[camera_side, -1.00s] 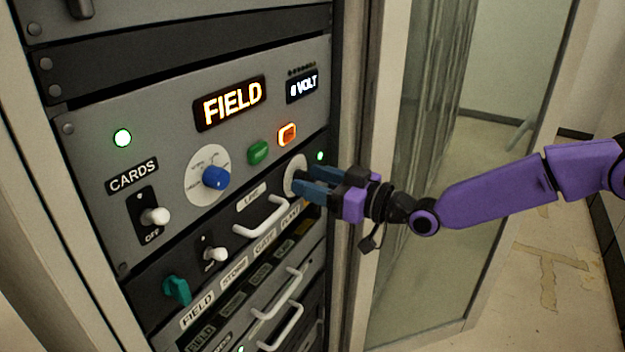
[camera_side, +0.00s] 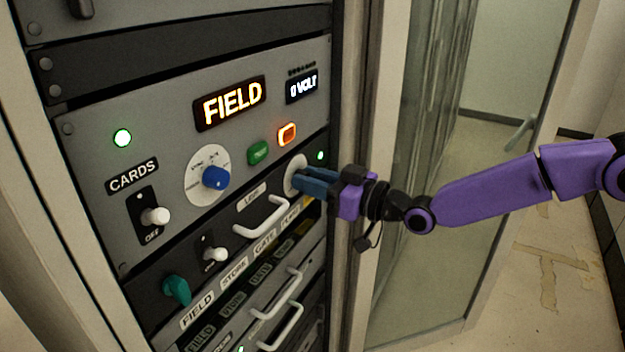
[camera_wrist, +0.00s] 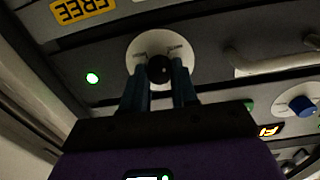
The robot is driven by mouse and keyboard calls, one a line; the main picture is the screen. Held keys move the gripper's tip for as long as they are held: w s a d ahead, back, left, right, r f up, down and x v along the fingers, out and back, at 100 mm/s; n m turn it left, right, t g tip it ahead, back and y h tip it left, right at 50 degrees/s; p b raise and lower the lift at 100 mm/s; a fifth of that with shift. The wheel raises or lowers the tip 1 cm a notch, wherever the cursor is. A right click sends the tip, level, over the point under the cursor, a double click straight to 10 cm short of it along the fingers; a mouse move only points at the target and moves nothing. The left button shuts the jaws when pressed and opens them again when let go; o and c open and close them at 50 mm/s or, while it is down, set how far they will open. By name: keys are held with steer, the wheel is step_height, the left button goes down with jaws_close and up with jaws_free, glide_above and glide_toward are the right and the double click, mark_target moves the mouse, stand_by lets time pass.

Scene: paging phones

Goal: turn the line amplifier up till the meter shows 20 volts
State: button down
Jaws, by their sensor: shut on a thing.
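The line amplifier knob is a small black knob (camera_wrist: 160,68) on a round white dial (camera_wrist: 136,48). In the side view the dial (camera_side: 291,168) is at the right end of the LINE panel, and my fingers hide the knob. My gripper (camera_side: 299,180) reaches in from the right with its blue fingers at the dial. In the wrist view the gripper (camera_wrist: 160,76) is shut on the black knob, one finger on each side. The meter (camera_side: 302,86) at the upper right reads 0 VOLT.
A white handle (camera_side: 262,217) sticks out left of the dial. Above are an orange-lit button (camera_side: 287,133), a green button (camera_side: 258,152) and a blue knob (camera_side: 215,178). White toggle switches (camera_side: 155,216) are farther left. A glass door (camera_side: 425,200) stands open at right.

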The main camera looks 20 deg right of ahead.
steer(key=shift+m, duration=5.6)
steer(key=c, duration=0.9)
jaws_free()
steer(key=shift+o, duration=0.2)
steer(key=v, duration=1.7)
steer(key=shift+d+r, duration=0.25)
steer(key=shift+d, duration=0.15)
